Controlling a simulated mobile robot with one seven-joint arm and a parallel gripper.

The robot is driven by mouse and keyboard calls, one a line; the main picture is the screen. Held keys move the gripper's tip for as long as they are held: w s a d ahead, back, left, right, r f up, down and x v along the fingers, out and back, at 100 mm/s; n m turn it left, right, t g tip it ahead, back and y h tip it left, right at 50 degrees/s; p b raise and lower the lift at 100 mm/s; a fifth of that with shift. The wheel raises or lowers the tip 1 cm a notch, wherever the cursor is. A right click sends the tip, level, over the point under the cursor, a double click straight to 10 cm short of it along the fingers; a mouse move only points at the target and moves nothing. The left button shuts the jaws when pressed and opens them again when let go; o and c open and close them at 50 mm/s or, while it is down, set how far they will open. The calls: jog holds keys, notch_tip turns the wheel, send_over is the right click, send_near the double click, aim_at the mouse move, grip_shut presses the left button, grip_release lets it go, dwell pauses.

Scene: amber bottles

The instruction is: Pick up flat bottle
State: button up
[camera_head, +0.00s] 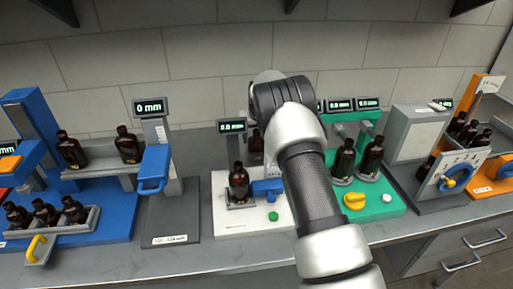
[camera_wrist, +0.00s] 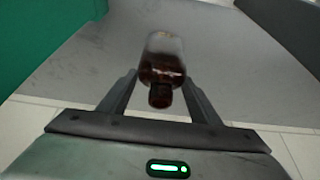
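An amber bottle (camera_wrist: 162,60) with a dark cap is in the wrist view, on a grey surface, with its cap end towards my gripper. My gripper (camera_wrist: 160,82) is open, with one finger on each side of the bottle's cap end. I see no clear contact between the fingers and the bottle. In the head view my arm hides the gripper. A dark bottle (camera_head: 256,142) shows partly beside my arm there; I cannot tell if it is the same one.
A white station (camera_head: 235,219) holds one bottle. A green station (camera_head: 383,207) with two bottles stands right of my arm. Blue racks (camera_head: 100,217) with several bottles are at left, and an orange station (camera_head: 490,187) is at right.

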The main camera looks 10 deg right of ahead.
jog(key=c, duration=0.8)
jog(key=shift+r, duration=0.1)
